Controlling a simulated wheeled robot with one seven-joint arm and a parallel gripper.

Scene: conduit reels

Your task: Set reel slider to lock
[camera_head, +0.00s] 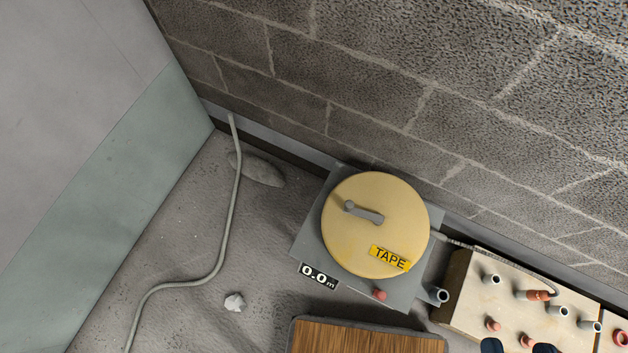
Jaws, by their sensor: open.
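A yellow round reel (376,225) marked TAPE sits on a grey base plate (312,238) by the block wall. A grey crank handle (364,212) lies on its top. A small red knob (379,294) stands at the plate's front edge; I cannot tell whether it is the slider, and no lock marking is readable. A display (319,275) on the plate reads 0.0 m. Two dark tips at the bottom edge, right of the reel, look like my gripper (518,347), apart and with nothing seen between them. They are clear of the reel; the rest is cut off.
A pale block (465,285) with several grey and reddish pipe stubs stands right of the reel, and a thin line runs to it. A wooden-topped item (365,338) is in front. A grey cable (234,190) and rubble (234,302) lie on the floor at left.

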